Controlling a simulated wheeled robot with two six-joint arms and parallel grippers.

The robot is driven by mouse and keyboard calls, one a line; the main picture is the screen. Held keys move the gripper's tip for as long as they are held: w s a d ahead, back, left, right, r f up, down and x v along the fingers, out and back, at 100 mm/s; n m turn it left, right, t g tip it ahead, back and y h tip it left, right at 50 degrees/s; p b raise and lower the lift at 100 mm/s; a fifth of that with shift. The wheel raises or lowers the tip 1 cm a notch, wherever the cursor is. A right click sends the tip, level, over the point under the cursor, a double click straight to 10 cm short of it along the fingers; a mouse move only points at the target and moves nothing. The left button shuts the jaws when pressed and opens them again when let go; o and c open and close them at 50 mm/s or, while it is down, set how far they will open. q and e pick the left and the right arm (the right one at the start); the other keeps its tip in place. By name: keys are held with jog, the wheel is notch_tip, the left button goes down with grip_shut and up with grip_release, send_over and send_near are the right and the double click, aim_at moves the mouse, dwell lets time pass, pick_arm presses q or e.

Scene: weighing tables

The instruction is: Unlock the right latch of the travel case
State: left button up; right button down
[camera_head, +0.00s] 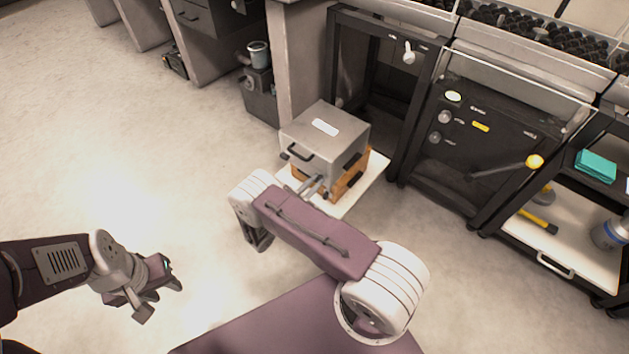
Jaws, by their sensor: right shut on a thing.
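The travel case appears to be the silver-grey box (345,140) with a dark handle on its front left side and a white label on top. It sits on an orange-brown lower part (351,187) with dark fittings. My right gripper (319,183) is at the case's near side, shut on a small part there that looks like a latch. My forearm and the gripper hide much of that spot, so the latch's position cannot be told. My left gripper (160,297) is open and empty, low at the left, well away from the case.
A white board (368,188) is under the case. Dark frame tables (480,150) stand close on the right, holding a yellow-handled tool (538,221) and a teal item (595,166). The floor at left is clear.

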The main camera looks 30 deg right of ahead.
jog(key=m+p, duration=0.1)
jog(key=m, duration=0.2)
jog(key=shift+s+m, duration=0.15)
jog(key=shift+m, duration=0.25)
jog(key=shift+s+d+f+m+p, duration=0.15)
jog(key=shift+m+p, duration=0.4)
jog(key=shift+m, duration=1.35)
jog(key=shift+w+a+f+m+p, duration=0.1)
jog(key=shift+m+p, duration=0.5)
jog(key=shift+m, duration=1.3)
jog(key=shift+s+d+f+m+p, duration=0.15)
jog(key=shift+m+p, duration=0.4)
jog(key=shift+m, duration=1.35)
jog(key=shift+a, duration=0.1)
jog(key=c, duration=1.4)
grip_release()
jog(key=shift+c, duration=0.2)
